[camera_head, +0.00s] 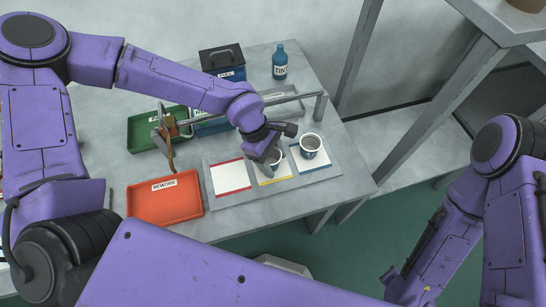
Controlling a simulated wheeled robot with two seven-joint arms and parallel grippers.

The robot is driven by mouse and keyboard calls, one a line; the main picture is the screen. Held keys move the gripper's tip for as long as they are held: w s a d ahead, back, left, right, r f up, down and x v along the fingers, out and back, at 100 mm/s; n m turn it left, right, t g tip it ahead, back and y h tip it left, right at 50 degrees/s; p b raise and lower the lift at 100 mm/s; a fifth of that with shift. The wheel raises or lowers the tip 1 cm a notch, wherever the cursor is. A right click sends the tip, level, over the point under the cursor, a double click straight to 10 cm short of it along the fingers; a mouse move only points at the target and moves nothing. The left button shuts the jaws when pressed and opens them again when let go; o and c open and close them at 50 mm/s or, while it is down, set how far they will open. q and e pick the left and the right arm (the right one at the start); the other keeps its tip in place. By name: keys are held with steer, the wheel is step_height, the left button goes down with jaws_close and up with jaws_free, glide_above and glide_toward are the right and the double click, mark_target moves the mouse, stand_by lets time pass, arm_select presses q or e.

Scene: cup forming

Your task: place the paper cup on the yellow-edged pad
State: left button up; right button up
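A white paper cup (276,162) with a dark band is at the yellow-edged pad (275,179), partly hidden by my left gripper. It looks upright; whether its base touches the pad is hidden. My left gripper (266,159) is at the cup's left and near its rim, pointing down. Its fingers are small and overlap the cup, so I cannot tell whether they grip it. A second, similar cup (311,147) stands upright on the blue-edged pad (315,164) to the right. My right arm is at the lower right; its gripper is not visible.
A red-edged pad (230,178) lies empty at the left of the grey board. A metal rail (296,98) runs behind the pads.

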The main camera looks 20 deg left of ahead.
arm_select(q)
steer(key=o, duration=0.4)
steer(key=shift+r, duration=0.25)
steer(key=v, duration=1.1)
steer(key=shift+w+a+r, duration=0.1)
steer(key=shift+a+r, duration=0.1)
steer(key=shift+r, duration=0.15)
